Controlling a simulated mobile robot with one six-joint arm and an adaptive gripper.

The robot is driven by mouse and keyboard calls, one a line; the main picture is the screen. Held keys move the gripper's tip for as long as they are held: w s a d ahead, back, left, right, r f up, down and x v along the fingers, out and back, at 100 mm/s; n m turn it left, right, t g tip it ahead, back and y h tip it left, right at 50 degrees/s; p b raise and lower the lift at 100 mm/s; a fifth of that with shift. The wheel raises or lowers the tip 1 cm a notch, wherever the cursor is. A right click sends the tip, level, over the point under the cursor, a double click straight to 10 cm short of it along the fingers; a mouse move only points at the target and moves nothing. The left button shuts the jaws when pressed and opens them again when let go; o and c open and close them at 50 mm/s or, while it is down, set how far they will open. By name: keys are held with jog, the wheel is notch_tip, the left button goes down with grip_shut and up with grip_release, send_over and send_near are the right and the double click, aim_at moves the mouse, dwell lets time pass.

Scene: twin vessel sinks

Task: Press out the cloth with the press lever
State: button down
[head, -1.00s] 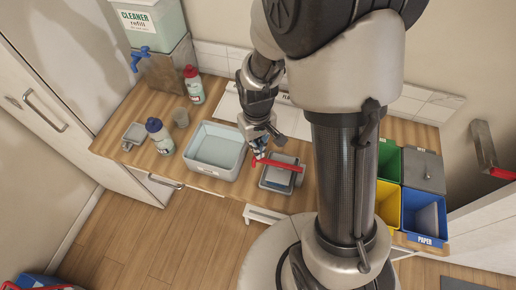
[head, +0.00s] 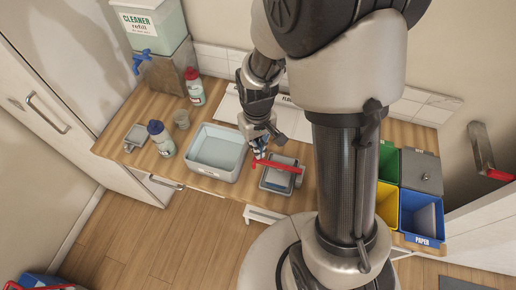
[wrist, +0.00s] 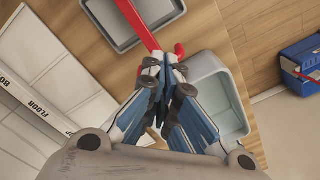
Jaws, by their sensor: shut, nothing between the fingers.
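The press (head: 279,180) is a grey tray-like unit on the wooden counter, with a red lever (head: 284,167) lying across its top. The lever (wrist: 138,20) also shows in the wrist view, its bent red end beside my fingertips. My gripper (head: 259,153) is shut and empty, at the lever's left end. In the wrist view my fingertips (wrist: 166,62) are at or touching the lever; I cannot tell which. The cloth is not clear; a blue-grey surface shows in the press under the lever, but I cannot tell whether it is cloth.
A pale grey basin (head: 217,150) stands left of the press. Coloured bins, including a blue paper bin (head: 422,216), stand to the right beyond my arm.

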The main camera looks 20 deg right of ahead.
notch_tip(320, 180, up, 6)
jog(key=p, duration=0.4)
jog(key=shift+r+p, duration=0.25)
jog(key=shift+p, duration=0.1)
jog(key=shift+w, duration=0.1)
